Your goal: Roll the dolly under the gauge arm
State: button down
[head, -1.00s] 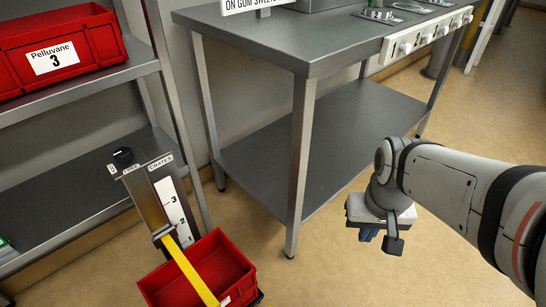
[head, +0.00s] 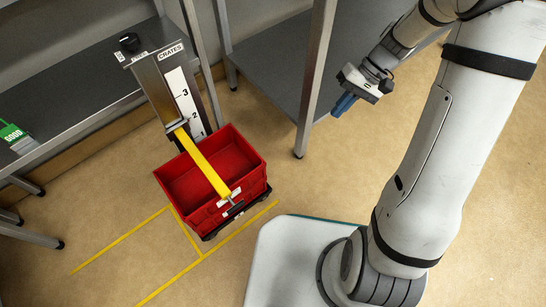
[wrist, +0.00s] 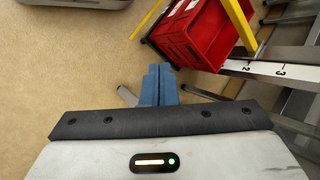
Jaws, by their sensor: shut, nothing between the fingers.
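The dolly (head: 240,213) is a low dark base on wheels, with a red crate (head: 178,185) on top. It stands on the floor at the foot of the gauge post (head: 152,85). The crate (wrist: 190,35) and gauge arm (wrist: 238,22) also show in the wrist view. My gripper (head: 342,106) is shut and empty, right of the crate and apart from it. Its blue fingertips (wrist: 158,70) are together in the wrist view.
Yellow floor lines (head: 190,266) run left and in front of the dolly. A metal shelf (head: 75,90) with a green "GOOD" card (head: 15,137) stands at left. A steel table leg (head: 316,80) rises behind, between crate and gripper. The floor at front left is clear.

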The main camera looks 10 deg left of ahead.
jog(key=w+a+f+y, duration=0.2)
jog(key=f+y, duration=0.1)
jog(key=f, duration=0.8)
jog(key=w+a+f+y+b, duration=0.15)
jog(key=f+y, duration=0.25)
jog(key=f, duration=0.7)
jog(key=w+a+f+y, duration=0.2)
jog(key=w+f+y, duration=0.1)
jog(key=f, duration=0.8)
jog(key=s+a+f+m+t+y, duration=0.1)
jog(key=s+a+f+t+y, duration=0.2)
jog(key=f, duration=0.8)
jog(key=a+b, duration=0.1)
jog(key=a, duration=0.1)
jog(key=s+a, duration=0.1)
jog(key=a, duration=0.1)
jog(key=s+a+b, duration=0.1)
jog(key=a, duration=0.2)
jog(key=shift+a+r+b, duration=0.1)
jog(key=shift+r+b, duration=0.05)
jog(key=shift+b, duration=0.15)
jog(key=shift+s+a+r+b, duration=0.15)
jog(key=shift+s+a+b, duration=0.45)
jog(key=shift+s+a, duration=1)
